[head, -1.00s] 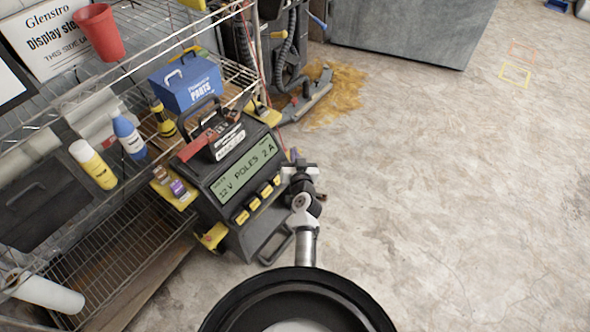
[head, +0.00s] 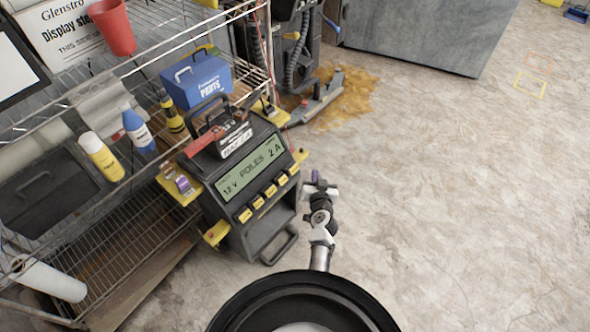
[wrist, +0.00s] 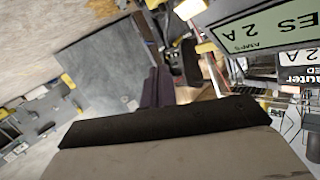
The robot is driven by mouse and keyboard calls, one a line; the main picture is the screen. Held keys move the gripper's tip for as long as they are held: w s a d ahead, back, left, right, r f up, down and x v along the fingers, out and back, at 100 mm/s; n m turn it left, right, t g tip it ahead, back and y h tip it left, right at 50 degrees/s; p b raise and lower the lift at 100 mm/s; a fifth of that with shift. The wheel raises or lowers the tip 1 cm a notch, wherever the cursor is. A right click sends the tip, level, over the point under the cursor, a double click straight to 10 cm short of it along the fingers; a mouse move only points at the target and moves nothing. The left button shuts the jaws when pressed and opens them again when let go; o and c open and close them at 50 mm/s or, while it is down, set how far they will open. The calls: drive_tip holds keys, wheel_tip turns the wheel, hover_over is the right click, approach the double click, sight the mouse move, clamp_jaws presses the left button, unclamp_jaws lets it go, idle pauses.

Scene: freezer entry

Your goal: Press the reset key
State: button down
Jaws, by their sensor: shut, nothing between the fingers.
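The battery charger (head: 262,233) is a dark box with a carry handle, standing beside the wire shelf. Its green display (head: 250,172) reads "12 V POLES 2 A"; part of it shows sideways in the wrist view (wrist: 262,30). A row of several yellow keys (head: 270,191) sits below the display. Their labels are too small to read, so I cannot tell which is the reset key. My gripper (head: 318,186) is shut and empty, just right of the charger, apart from the keys. The keys are not clearly visible in the wrist view.
The wire shelf (head: 140,232) at left holds bottles, a red cup (head: 112,27) and a blue parts box (head: 197,82). A red-handled battery item (head: 232,135) rests on the charger. A brown stain (head: 350,97) marks the floor behind.

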sight(297, 166)
drive_tip(key=w+a+f+b, duration=0.2)
drive_tip(key=w+a+f, duration=0.1)
drive_tip(key=a+f, duration=0.1)
drive_tip(key=shift+w+a, duration=0.3)
drive_tip(key=shift+a, duration=0.25)
drive_tip(key=shift+a, duration=0.1)
idle(1.7)
drive_tip(key=shift+w+a+f+b, duration=0.2)
drive_tip(key=shift+w+b, duration=0.05)
drive_tip(key=shift+b, duration=0.1)
drive_tip(key=shift+w+a+f, duration=0.2)
drive_tip(key=shift+a+f, duration=0.05)
drive_tip(key=shift+a, duration=0.05)
idle(0.7)
idle(0.3)
drive_tip(key=shift+s+d+r, duration=0.45)
drive_tip(key=shift+d+r, duration=0.05)
drive_tip(key=shift+d, duration=0.1)
drive_tip(key=shift+s+d+r+p, duration=0.2)
drive_tip(key=shift+s+d+r, duration=0.5)
drive_tip(key=shift+d, duration=0.15)
drive_tip(key=shift+s+d+r+p, duration=0.15)
drive_tip(key=shift+s+d+r, duration=0.45)
drive_tip(key=shift+d, duration=0.25)
